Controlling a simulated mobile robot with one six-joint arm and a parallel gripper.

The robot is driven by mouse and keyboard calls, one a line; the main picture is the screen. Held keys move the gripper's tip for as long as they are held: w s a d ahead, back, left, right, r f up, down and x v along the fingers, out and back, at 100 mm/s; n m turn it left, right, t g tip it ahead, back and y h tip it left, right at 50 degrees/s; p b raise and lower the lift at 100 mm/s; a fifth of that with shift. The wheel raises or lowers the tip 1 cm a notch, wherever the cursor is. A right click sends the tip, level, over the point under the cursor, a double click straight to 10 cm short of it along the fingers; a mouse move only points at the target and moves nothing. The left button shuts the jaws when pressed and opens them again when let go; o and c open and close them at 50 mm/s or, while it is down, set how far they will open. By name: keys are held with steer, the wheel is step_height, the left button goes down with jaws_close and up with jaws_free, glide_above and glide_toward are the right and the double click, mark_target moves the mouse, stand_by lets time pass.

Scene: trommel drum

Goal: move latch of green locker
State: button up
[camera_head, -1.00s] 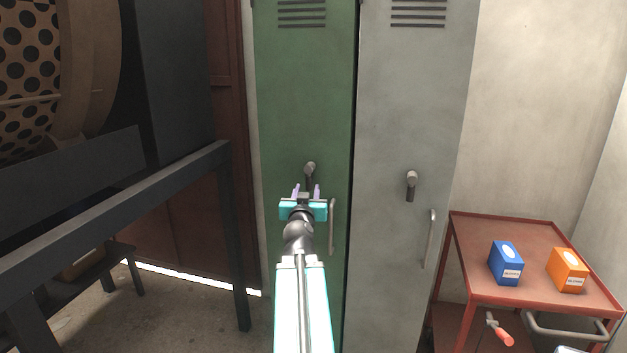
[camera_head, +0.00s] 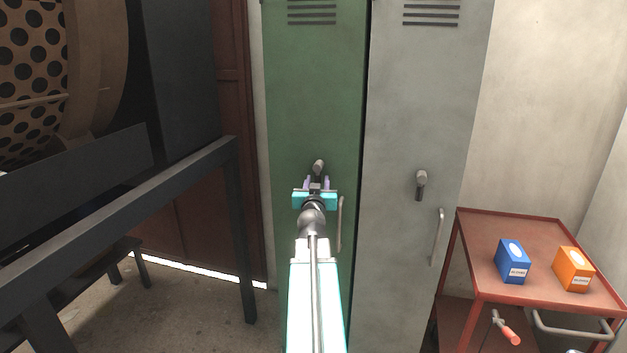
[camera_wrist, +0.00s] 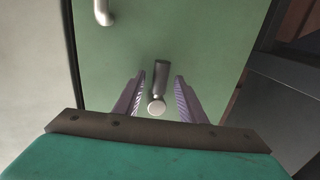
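The green locker (camera_head: 315,90) stands ahead, with its door closed. Its latch (camera_head: 318,167) is a short grey knob with a lever hanging down; the lever is mostly hidden behind my gripper in the head view. In the wrist view the latch (camera_wrist: 158,88) lies between my two purple fingers, with its round knob end low between them. My gripper (camera_head: 317,183) is open, its fingers on either side of the latch, with gaps showing on both sides. The locker's bar handle (camera_head: 340,224) is right of my gripper, and shows at the top left of the wrist view (camera_wrist: 104,12).
A grey locker (camera_head: 420,110) with its own latch (camera_head: 421,184) and handle (camera_head: 437,237) adjoins on the right. A red cart (camera_head: 540,225) holds a blue box (camera_head: 512,262) and an orange box (camera_head: 573,269). A dark metal frame (camera_head: 120,205) stands close on the left.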

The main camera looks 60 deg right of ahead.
steer(key=shift+d, duration=0.1)
steer(key=shift+w, duration=0.1)
jaws_close()
steer(key=shift+w+d+r, duration=0.1)
steer(key=shift+d+r, duration=0.05)
steer(key=shift+f, duration=0.25)
